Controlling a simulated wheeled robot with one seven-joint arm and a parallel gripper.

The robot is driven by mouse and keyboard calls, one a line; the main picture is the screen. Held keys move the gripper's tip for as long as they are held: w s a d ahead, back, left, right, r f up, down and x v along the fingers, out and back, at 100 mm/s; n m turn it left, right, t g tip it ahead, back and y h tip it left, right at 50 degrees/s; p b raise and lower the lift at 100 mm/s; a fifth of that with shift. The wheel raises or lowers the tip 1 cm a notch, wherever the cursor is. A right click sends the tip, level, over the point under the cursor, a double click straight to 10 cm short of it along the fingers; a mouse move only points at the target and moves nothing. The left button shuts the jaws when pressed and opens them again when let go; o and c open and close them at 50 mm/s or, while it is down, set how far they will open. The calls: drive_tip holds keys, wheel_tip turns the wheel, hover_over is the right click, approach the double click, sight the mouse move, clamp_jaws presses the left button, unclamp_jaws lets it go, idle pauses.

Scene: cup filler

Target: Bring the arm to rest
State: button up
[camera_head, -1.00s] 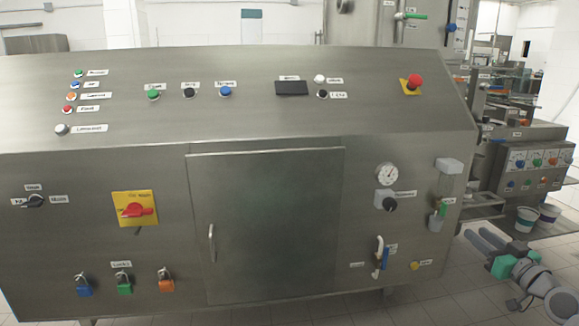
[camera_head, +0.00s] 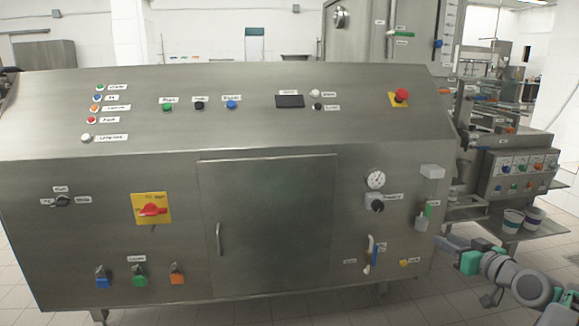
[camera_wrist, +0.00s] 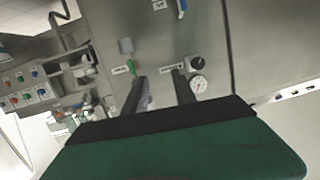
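My arm reaches in from the lower right of the head view. My gripper (camera_head: 445,241) is beside the lower right end of the steel machine (camera_head: 270,190). In the wrist view, its two dark fingers (camera_wrist: 160,77) stand apart with nothing between them. The machine's front panel lies beyond the fingertips there, with the round gauge (camera_wrist: 199,84) and the black knob (camera_wrist: 196,62) to the right. I cannot tell the exact gap between gripper and panel.
Two buckets (camera_head: 513,221) stand on a shelf at the right, behind my arm. Tiled floor shows at front.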

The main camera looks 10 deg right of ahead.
drive_tip(key=a+r+n+g+y+p, duration=0.1)
drive_tip(key=a+r+g+p, duration=0.4)
drive_tip(key=a, duration=0.6)
drive_tip(key=a+r+g+p, duration=0.1)
drive_tip(key=a+r+p, duration=0.3)
drive_tip(key=a+p, duration=0.45)
drive_tip(key=s+a+r+g+h+p, duration=0.1)
drive_tip(key=s+a+r+g+p, duration=0.1)
drive_tip(key=s+a+p, duration=0.4)
drive_tip(key=s+a+r+m+g+h+p, duration=0.1)
drive_tip(key=s+a+r+g+p, duration=0.2)
drive_tip(key=s, duration=1.4)
drive_tip(key=a+g+p, duration=0.1)
drive_tip(key=a+p, duration=0.2)
drive_tip(key=a, duration=0.3)
drive_tip(key=shift+a+m+g+h, duration=0.2)
drive_tip(key=shift+m+g+h, duration=0.1)
drive_tip(key=shift+d, duration=0.1)
